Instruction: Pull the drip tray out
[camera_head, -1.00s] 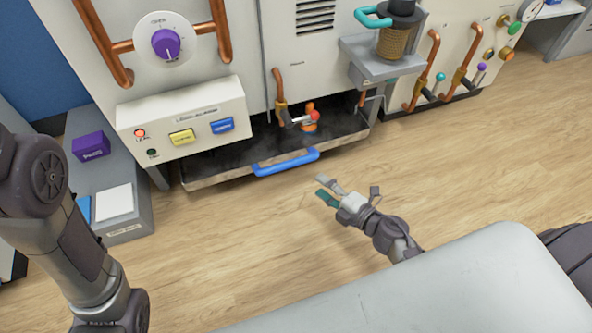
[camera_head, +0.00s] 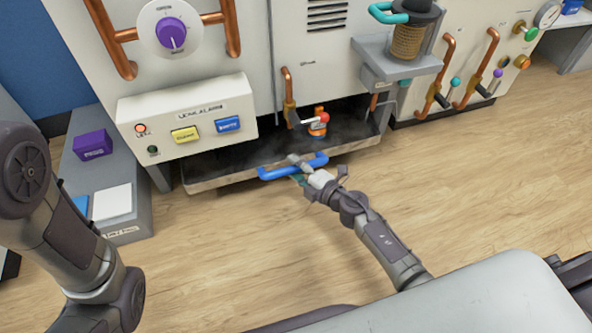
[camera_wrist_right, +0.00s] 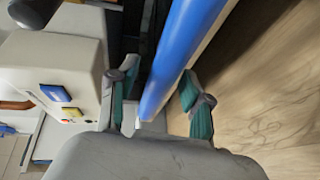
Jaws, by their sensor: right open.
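The drip tray (camera_head: 205,181) is a dark, shallow tray with a pale front edge, low under the white machine. Its blue bar handle (camera_head: 275,173) runs along the front; the handle also shows large in the right wrist view (camera_wrist_right: 178,60). My right gripper (camera_head: 296,168) is at the handle's right half. In the wrist view its teal-padded fingers (camera_wrist_right: 155,100) are open, one on each side of the blue bar, with gaps visible. My left arm shows at the left of the head view, but its gripper is out of view.
A valve with a red and orange knob (camera_head: 319,122) stands above the tray. The leak alarm box (camera_head: 187,123) overhangs its left part. A grey bench (camera_head: 127,229) with a purple box (camera_head: 93,145) stands at left. The wooden floor (camera_head: 235,260) before the tray is clear.

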